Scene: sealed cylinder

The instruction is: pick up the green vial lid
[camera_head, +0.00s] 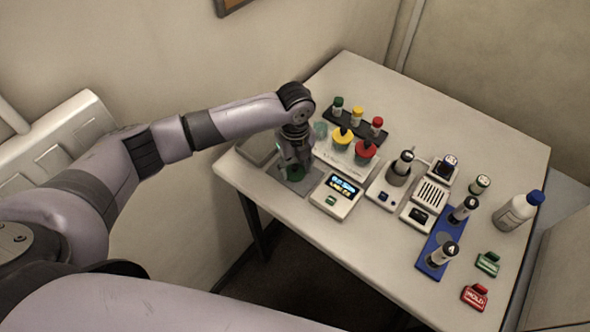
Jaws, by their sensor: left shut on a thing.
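My left gripper (293,160) reaches down at the left end of the white table, fingers pointing down. It is shut on the green vial lid (297,173), of which only a small dark green part shows below the fingers. The lid is at or just above a grey square pad (300,186); I cannot tell whether they touch. A pale green vial (320,129) without a visible lid stands just to the right, beside vials with a yellow lid (342,137) and a red lid (365,151). My right gripper is not in view.
A dark rack (357,124) of small green-, yellow- and red-capped tubes stands behind. A display device (336,194) is close right of the gripper. Farther right are grey instruments, a blue tray (436,258), a white bottle (516,210) and green and red blocks. The far table area is clear.

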